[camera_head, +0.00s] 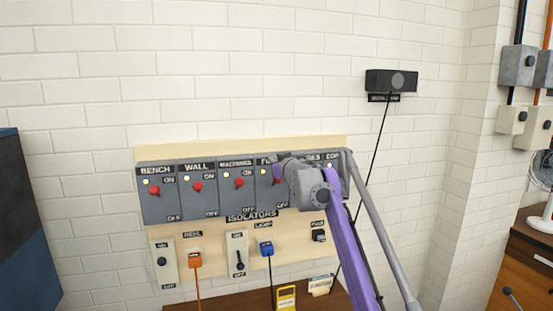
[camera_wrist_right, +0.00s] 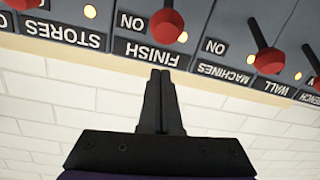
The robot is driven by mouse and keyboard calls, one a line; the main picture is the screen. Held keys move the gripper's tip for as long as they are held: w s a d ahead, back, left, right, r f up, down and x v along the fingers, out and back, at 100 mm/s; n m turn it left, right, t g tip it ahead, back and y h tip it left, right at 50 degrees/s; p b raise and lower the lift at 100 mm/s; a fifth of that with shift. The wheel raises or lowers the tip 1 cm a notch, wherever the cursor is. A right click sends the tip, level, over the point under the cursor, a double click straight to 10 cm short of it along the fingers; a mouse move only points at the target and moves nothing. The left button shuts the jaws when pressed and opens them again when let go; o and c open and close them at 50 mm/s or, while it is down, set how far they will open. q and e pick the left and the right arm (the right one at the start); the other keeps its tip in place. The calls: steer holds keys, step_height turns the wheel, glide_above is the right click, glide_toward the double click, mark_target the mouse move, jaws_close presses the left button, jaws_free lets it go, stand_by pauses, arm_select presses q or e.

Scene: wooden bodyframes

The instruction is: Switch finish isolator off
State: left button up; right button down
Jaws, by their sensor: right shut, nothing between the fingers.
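The finish isolator (camera_head: 264,196) is a grey switch box in the row on the wall board, partly hidden by my right gripper in the head view. Its red-knobbed lever (camera_head: 277,181) shows at the gripper's left. The right wrist view, upside down, shows the FINISH label (camera_wrist_right: 152,52), the red knob (camera_wrist_right: 167,25) and a lit yellow lamp (camera_wrist_right: 182,37). My right gripper (camera_head: 281,158) is shut and empty. Its fingertips (camera_wrist_right: 160,74) overlap the label's edge in the wrist view, on the ON side; contact cannot be told. My left gripper is out of view.
Bench (camera_head: 158,207), wall (camera_head: 197,205) and machines (camera_head: 238,203) isolators stand to the left, with stores to the right, partly behind my arm. Lower on the board are an orange plug (camera_head: 195,260) and a blue plug (camera_head: 265,248). A dark speaker-like box (camera_head: 391,81) hangs at upper right.

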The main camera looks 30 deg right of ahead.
mark_target(276, 181)
steer(key=shift+s+f, duration=0.35)
steer(key=shift+f, duration=0.2)
steer(key=shift+s+f, duration=0.35)
steer(key=shift+f, duration=0.2)
steer(key=shift+s+d+f+b, duration=0.1)
steer(key=shift+f+b, duration=0.2)
steer(key=shift+f, duration=0.1)
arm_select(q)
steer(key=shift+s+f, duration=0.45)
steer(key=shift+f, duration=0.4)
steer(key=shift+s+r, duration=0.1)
arm_select(e)
steer(key=shift+s+r, duration=0.1)
steer(key=shift+s, duration=0.1)
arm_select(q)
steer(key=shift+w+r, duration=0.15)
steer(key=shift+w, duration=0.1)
arm_select(e)
steer(key=shift+f+t, duration=0.25)
steer(key=shift+t, duration=0.05)
